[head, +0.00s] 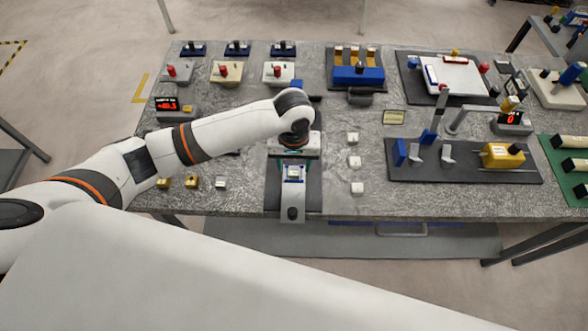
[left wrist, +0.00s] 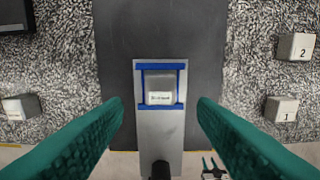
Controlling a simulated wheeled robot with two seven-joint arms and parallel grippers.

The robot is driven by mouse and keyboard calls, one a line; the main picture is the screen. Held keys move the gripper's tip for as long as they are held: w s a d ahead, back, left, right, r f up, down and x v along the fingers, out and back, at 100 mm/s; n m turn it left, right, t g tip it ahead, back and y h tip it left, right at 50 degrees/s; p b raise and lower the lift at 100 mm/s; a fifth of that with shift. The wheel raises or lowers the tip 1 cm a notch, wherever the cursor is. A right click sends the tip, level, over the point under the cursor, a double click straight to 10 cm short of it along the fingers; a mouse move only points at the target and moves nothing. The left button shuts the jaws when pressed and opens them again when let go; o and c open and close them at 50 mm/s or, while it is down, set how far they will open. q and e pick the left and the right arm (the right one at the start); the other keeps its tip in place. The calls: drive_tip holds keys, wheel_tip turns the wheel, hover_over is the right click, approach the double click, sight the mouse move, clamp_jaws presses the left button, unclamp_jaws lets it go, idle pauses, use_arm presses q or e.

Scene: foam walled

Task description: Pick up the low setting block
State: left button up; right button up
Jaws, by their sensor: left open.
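A small grey-white block (left wrist: 159,88) with a printed label sits in a blue frame (left wrist: 160,66) on a grey slide plate (left wrist: 146,128). The label is too small to read, so I cannot confirm it is the low setting block. The block also shows in the head view (head: 293,172). My left gripper (head: 293,181) points down over this plate. In the left wrist view its green fingers (left wrist: 160,108) are open, one on each side of the block and apart from it, with nothing between them touching. My right gripper is not in view.
White blocks marked 1 (left wrist: 281,110) and 2 (left wrist: 296,47) stand right of the plate. A dark board with a yellow fixture (head: 502,156) stands further right. The table's front edge is close.

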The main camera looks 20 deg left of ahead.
sight(294, 172)
use_arm(q)
drive_tip(key=shift+w+f+p, duration=0.2)
drive_tip(key=shift+f+p, duration=0.1)
drive_tip(key=shift+f, duration=1.65)
clamp_jaws()
drive_tip(key=shift+r, duration=0.15)
